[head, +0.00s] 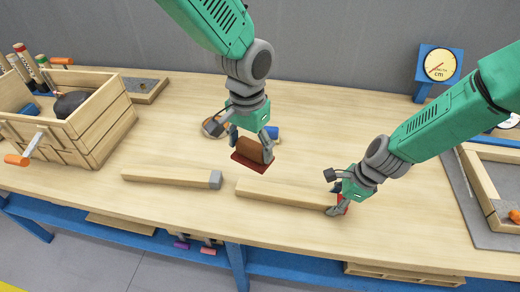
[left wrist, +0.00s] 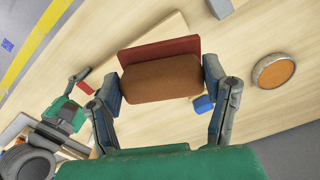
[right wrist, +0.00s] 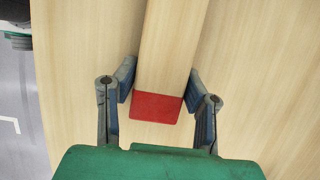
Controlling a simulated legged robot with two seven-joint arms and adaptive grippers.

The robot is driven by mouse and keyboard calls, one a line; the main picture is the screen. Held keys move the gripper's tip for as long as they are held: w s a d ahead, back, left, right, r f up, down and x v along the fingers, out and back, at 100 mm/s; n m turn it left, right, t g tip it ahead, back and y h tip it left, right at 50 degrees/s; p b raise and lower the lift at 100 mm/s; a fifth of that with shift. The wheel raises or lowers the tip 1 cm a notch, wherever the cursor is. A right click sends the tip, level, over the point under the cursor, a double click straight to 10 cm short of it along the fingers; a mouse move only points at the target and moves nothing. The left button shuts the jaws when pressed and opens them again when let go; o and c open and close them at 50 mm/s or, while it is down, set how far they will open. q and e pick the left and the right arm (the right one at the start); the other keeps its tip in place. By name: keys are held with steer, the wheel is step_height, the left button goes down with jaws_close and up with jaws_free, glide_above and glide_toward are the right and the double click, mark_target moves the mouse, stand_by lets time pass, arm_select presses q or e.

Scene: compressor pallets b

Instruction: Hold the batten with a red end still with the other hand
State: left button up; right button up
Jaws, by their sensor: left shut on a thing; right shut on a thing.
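The batten with a red end (head: 280,194) lies flat on the workbench in the head view, its red end to the right. My right gripper (head: 338,197) is shut on it near that end. The right wrist view shows the batten (right wrist: 172,50) between the two fingers, with the red end (right wrist: 157,107) toward the palm. My left gripper (head: 253,152) is above the bench, behind the batten's left end. It is shut on a block with a brown rounded grip and a dark red base (left wrist: 161,77). A second batten with a grey end (head: 170,178) lies to the left.
A wooden crate of tools (head: 80,125) stands at the left. A dial gauge on a blue stand (head: 438,65) is at the back right. A grey-based tray (head: 480,190) lies at the right. A small blue thing (head: 272,132) sits behind my left gripper. The front bench is mostly clear.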

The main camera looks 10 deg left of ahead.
stand_by(0.3)
steer(key=o, duration=1.3)
steer(key=v, duration=1.1)
steer(key=shift+d+r, duration=0.25)
steer(key=shift+r, duration=0.1)
steer(key=shift+w, duration=0.1)
